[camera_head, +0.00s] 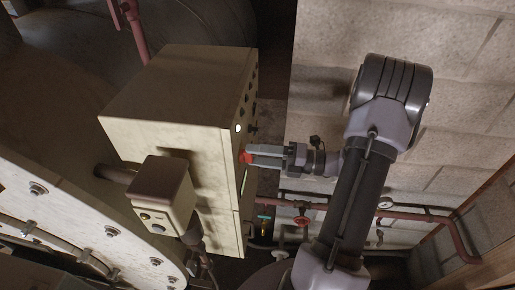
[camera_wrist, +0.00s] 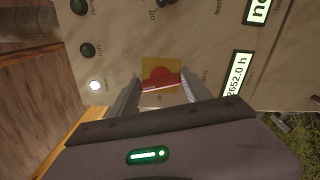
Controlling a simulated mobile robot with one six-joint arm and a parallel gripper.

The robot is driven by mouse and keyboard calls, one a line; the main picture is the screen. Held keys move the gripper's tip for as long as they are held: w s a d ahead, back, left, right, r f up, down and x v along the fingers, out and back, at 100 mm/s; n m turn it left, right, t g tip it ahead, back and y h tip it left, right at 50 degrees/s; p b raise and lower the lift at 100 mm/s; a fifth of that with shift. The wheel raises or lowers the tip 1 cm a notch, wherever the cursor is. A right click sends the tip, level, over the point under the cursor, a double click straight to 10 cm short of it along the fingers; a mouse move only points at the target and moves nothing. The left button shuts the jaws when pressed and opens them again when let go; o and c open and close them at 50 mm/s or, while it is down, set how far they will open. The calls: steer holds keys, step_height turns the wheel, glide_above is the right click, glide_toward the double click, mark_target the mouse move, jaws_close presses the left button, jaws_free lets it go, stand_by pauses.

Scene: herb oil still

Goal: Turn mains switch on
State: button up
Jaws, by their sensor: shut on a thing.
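The mains switch is a red handle (camera_wrist: 163,83) on a yellow plate (camera_wrist: 157,67), set on the face of a beige control cabinet (camera_head: 175,95). In the head view the red handle (camera_head: 245,157) shows at the cabinet's right-hand face. My gripper (camera_head: 250,156) reaches it from the right. In the wrist view the two fingers of my gripper (camera_wrist: 162,90) stand on either side of the red handle and are shut on it. The handle lies nearly level across the wrist picture. The fingers and gripper body hide the lower part of the plate.
A lit white lamp (camera_wrist: 95,86) and dark round buttons (camera_wrist: 87,50) sit left of the switch. A counter display (camera_wrist: 237,76) is at its right. In the head view, red pipes with a red valve wheel (camera_head: 302,221) run below my arm. A block wall (camera_head: 465,100) stands at right.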

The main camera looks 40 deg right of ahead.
steer(key=shift+m+p, duration=0.95)
steer(key=shift+m, duration=0.65)
steer(key=shift+f+m, duration=0.1)
steer(key=shift+m, duration=0.2)
steer(key=o, duration=1.4)
steer(key=shift+c, duration=0.2)
steer(key=b+v, duration=0.4)
steer(key=v, duration=1.3)
steer(key=shift+d, duration=0.25)
